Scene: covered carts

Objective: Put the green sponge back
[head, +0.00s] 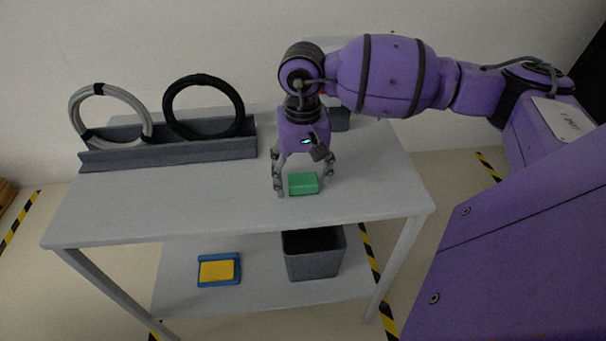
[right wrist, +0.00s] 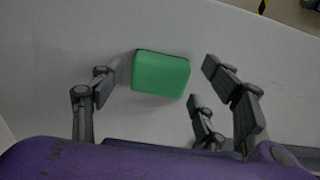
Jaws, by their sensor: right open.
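The green sponge (head: 303,183) lies on the cart's grey top, near its front edge. My right gripper (head: 303,186) points down over it with open fingers on either side. In the right wrist view the green sponge (right wrist: 161,74) sits between and a little beyond the open fingertips of my right gripper (right wrist: 155,75), with gaps on both sides. My left gripper does not show in either view.
Cables in a grey and a black ring (head: 204,107) stand in a dark rack (head: 170,154) at the back left. A grey bin (head: 313,256) and a blue tray (head: 205,280) with a yellow sponge (head: 217,271) are on the lower shelf. A dark container (head: 339,121) stands behind my gripper.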

